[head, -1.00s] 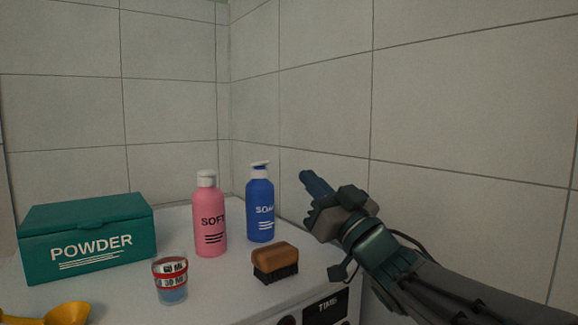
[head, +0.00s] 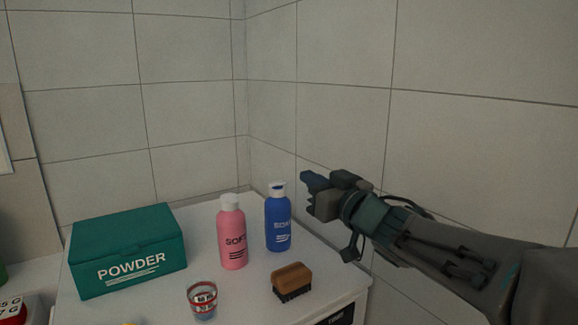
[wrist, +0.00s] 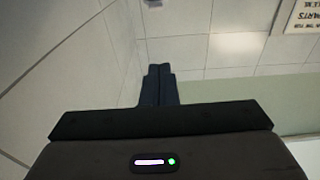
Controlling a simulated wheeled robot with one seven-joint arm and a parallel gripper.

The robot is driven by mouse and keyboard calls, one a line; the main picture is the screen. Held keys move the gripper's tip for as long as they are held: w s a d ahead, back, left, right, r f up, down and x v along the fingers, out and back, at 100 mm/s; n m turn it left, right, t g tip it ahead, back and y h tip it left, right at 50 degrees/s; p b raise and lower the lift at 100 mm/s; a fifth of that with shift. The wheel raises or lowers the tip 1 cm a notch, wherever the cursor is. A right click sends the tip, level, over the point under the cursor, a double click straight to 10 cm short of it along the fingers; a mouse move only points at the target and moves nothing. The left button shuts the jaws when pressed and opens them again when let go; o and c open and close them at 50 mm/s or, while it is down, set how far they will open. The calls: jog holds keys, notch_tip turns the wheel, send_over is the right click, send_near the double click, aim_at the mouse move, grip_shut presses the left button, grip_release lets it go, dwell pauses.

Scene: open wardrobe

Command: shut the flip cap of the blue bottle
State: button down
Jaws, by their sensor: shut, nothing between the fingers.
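The blue bottle (head: 278,228) stands upright on the white top near the wall corner in the head view. Its white flip cap (head: 277,188) is small there, and I cannot tell for sure how far its lid is raised. My gripper (head: 306,179) is just right of the cap in the picture, at about its height, with a narrow gap between them. The fingers are together and empty, pointing left. In the wrist view the shut fingers (wrist: 158,84) show against wall and ceiling; the bottle is not in that view.
A pink bottle (head: 232,235) stands left of the blue one. The tiled wall (head: 345,130) rises behind and to the right.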

jog(key=p, duration=0.1)
send_over(278, 184)
jog(key=s+d, duration=0.1)
jog(key=d, duration=0.1)
jog(key=shift+s+f, duration=0.15)
jog(key=shift+f, duration=0.6)
jog(key=shift+s+f, duration=0.1)
jog(key=shift+f, duration=0.65)
jog(key=shift+f, duration=0.15)
